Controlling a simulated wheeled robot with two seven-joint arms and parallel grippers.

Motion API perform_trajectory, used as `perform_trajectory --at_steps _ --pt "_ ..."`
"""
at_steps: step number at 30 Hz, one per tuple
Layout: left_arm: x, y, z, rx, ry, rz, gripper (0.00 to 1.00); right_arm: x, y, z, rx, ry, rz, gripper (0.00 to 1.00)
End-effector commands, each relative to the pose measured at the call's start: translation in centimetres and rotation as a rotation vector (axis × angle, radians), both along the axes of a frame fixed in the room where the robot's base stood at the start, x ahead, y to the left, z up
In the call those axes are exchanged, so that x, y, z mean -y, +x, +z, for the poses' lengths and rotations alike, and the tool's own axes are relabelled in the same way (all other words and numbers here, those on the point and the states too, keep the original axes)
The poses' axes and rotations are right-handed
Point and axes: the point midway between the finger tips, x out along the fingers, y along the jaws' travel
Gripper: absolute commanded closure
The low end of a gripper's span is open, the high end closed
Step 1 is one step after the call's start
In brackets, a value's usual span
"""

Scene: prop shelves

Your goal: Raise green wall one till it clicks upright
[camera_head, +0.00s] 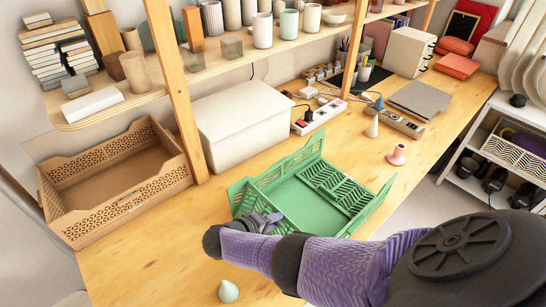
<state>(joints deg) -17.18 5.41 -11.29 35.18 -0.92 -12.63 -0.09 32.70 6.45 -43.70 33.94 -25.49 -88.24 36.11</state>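A green folding crate (296,193) sits on the wooden table with its floor showing. Its back wall (290,158) stands raised. A slatted panel (345,194) on its right side leans inward over the floor. A lower left piece (240,196) stands at the left edge. I cannot tell which wall is wall one. My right gripper (262,221) is at the crate's front-left corner, close to the green edge; contact is unclear. Its fingers are small and partly hidden, so open or shut cannot be told. My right arm hides part of the front side. My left gripper is not in view.
A brown open crate (118,210) stands at left and a white lidded box (243,122) behind. Shelf posts rise behind.

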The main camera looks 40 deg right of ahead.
Motion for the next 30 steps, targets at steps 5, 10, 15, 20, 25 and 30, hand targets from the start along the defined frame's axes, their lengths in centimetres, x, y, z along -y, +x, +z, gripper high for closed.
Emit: perform_trajectory --at_steps 5,10,15,20,25,30 --pt "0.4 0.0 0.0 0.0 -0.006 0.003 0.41 0.0 0.0 0.0 0.0 0.0 0.0 0.5" --pt "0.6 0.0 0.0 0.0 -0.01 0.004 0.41 0.0 0.0 0.0 0.0 0.0 0.0 0.5" --pt "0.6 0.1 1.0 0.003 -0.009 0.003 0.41 -2.0 0.0 1.4 0.001 0.004 0.002 0.5" --pt "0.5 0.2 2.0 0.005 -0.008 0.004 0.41 -5.7 -0.1 3.4 0.001 0.004 0.003 0.5" --pt "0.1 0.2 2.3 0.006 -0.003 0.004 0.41 -8.2 -0.2 4.7 0.0 0.002 0.002 0.5" --pt "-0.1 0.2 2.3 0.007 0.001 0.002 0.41 -8.7 -0.3 4.9 0.0 -0.001 0.0 0.5"
